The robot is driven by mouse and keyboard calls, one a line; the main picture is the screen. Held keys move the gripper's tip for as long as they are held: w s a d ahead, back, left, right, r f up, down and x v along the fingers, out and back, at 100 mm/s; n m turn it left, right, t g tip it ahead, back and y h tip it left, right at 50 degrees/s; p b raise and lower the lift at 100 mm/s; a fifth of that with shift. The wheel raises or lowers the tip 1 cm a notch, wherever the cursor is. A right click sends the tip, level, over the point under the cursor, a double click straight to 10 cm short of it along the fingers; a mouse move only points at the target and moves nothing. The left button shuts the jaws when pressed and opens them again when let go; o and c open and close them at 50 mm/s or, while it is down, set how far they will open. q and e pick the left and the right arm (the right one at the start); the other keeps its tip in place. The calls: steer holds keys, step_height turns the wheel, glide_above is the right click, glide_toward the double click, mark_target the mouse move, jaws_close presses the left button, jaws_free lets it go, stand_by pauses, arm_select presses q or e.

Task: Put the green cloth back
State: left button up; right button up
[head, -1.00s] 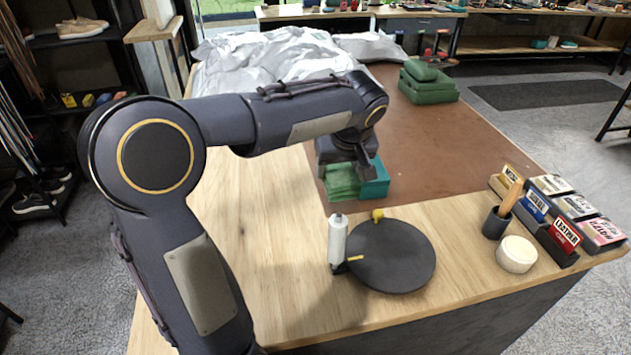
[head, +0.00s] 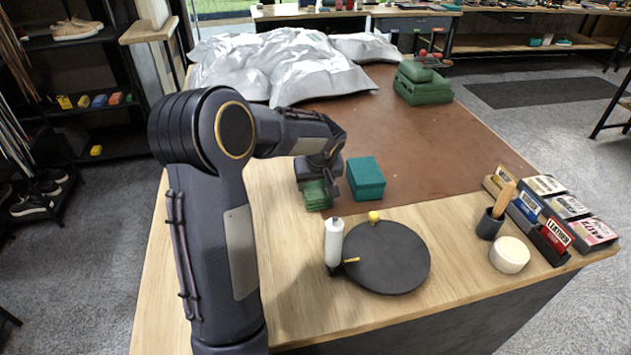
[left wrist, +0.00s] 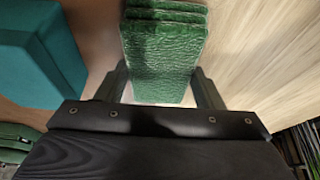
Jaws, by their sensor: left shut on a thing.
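The folded green cloth (head: 316,194) is at the left edge of the brown mat, under my left gripper (head: 322,184). In the left wrist view the layered green cloth (left wrist: 164,55) sits between the two fingers of my left gripper (left wrist: 165,88), which is shut on it. I cannot tell for sure whether the cloth touches the table. A teal box (head: 366,178) stands just right of the gripper, apart from it; it also shows in the left wrist view (left wrist: 40,55). My right gripper is not in view.
A black round turntable (head: 388,262) and a white bottle (head: 333,243) stand in front. A brush cup (head: 490,224), white tub (head: 509,255) and box rack (head: 540,232) are at right. The wooden left side (head: 278,230) is clear.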

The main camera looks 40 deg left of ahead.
arm_select(q)
steer(key=shift+f, duration=0.15)
steer(key=o, duration=0.9)
steer(key=shift+r, duration=0.35)
steer(key=v, duration=1.1)
steer(key=shift+s+d+r, duration=0.1)
steer(key=shift+s+r, duration=0.05)
steer(key=shift+r, duration=0.2)
steer(key=shift+f, duration=0.1)
